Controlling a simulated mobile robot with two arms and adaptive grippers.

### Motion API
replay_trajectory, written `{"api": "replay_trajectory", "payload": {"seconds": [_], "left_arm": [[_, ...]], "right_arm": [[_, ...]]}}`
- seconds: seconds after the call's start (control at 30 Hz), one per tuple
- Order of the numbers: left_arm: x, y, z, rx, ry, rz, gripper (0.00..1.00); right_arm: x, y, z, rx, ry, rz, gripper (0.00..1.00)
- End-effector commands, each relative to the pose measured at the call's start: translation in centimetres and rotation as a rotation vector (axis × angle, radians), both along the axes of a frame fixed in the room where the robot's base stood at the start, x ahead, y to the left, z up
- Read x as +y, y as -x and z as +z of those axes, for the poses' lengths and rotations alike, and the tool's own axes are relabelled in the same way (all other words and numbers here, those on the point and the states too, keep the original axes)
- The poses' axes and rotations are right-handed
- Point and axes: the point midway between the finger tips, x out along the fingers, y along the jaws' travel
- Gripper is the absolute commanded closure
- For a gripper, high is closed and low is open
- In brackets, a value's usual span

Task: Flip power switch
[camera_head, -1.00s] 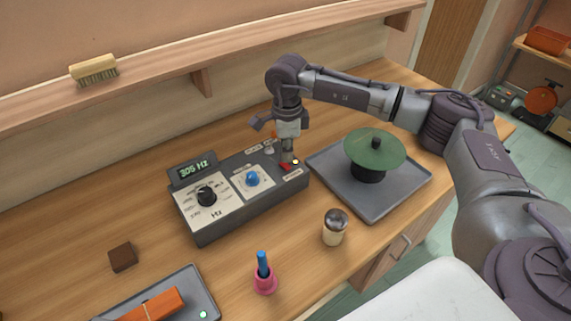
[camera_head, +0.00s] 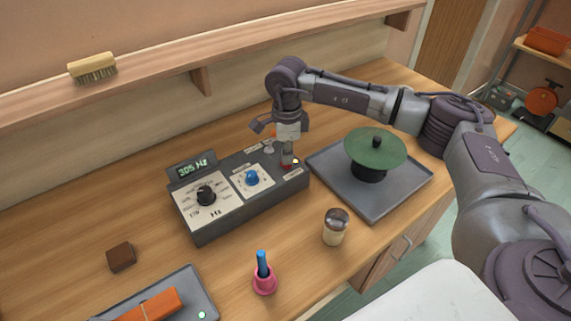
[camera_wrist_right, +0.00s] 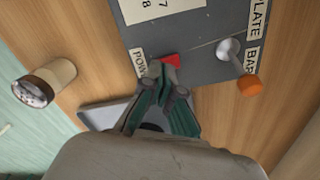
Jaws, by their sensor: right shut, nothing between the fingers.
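The dark grey control box (camera_head: 240,215) stands on the wooden bench, with a lit display reading 305 Hz (camera_head: 191,166), a black knob and a blue knob. Its red power switch (camera_wrist_right: 171,61) sits beside a partly covered label starting "POW" in the right wrist view. My right gripper (camera_wrist_right: 166,72) is shut and empty, its fingertips pointing down right at the red switch. In the head view the right gripper (camera_head: 287,164) covers most of the switch; I cannot tell for sure whether it touches it. My left gripper is not in view.
An orange-tipped toggle lever (camera_wrist_right: 240,70) stands near the gripper. A grey tray (camera_head: 405,195) with a green disc (camera_head: 375,153) on a stand is close on the right. A shaker (camera_head: 335,227) and pink holder (camera_head: 264,282) stand in front.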

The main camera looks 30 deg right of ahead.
Motion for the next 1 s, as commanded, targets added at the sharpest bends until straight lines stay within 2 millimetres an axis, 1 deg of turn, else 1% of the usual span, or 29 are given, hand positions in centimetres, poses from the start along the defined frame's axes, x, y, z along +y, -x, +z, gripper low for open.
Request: {"api": "replay_trajectory", "payload": {"seconds": [1.0], "left_arm": [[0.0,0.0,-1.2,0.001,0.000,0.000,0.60]], "right_arm": [[0.0,0.0,-1.6,0.000,0.000,0.000,1.00]]}}
